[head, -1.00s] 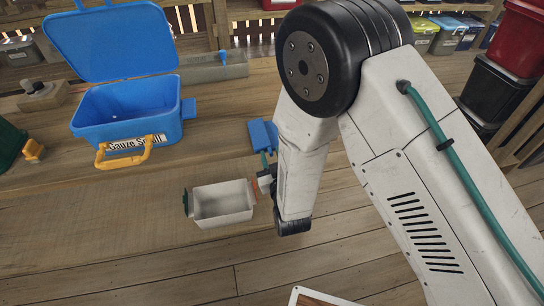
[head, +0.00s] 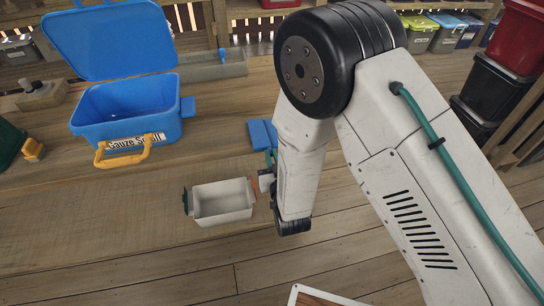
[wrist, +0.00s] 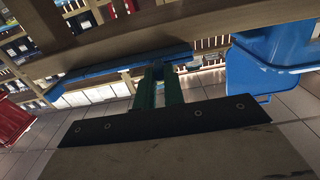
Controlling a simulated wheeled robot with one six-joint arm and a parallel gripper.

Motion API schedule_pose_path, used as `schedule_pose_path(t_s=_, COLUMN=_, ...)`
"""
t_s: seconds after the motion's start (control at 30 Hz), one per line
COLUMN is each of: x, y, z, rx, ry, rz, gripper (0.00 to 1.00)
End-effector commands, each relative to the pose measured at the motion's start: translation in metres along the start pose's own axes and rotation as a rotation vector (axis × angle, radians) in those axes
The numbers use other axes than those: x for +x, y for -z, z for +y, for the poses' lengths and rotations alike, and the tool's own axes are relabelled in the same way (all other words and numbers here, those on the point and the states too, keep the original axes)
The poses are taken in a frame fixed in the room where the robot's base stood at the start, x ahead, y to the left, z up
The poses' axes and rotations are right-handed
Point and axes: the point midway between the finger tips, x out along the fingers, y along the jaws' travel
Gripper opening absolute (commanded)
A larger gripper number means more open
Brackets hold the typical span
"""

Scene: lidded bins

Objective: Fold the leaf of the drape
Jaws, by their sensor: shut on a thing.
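A flat blue piece, which I take to be the drape (head: 261,134), lies on the wooden bench just beyond my arm. My forearm hides its right part. In the wrist view the drape (wrist: 118,70) shows as a long thin blue strip seen nearly edge-on. My gripper (head: 269,158) points away from me at the drape's near edge, partly behind my forearm. In the wrist view my green gripper fingers (wrist: 161,72) are close together and shut on the strip near its right end. The fold line of the leaf cannot be made out.
An open blue bin (head: 125,110) labelled Gauze Small, with a yellow latch, stands at left. A small open white bin (head: 222,203) sits close to the left of my wrist.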

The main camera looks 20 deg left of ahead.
Motion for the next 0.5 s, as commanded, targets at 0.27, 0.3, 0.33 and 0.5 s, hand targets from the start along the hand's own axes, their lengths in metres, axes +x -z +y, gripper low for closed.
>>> schedule_pose_path(t_s=0.27, x=0.000, y=0.000, z=0.000, rx=-0.001, ry=0.000, rz=0.000, gripper=0.33)
schedule_pose_path(t_s=0.3, x=0.000, y=0.000, z=0.000, rx=-0.001, ry=0.000, rz=0.000, gripper=0.33)
schedule_pose_path(t_s=0.33, x=0.000, y=0.000, z=0.000, rx=-0.001, ry=0.000, rz=0.000, gripper=0.33)
schedule_pose_path(t_s=0.5, x=-0.012, y=0.000, z=-0.001, rx=-0.001, ry=0.001, rz=-0.002, gripper=0.33)
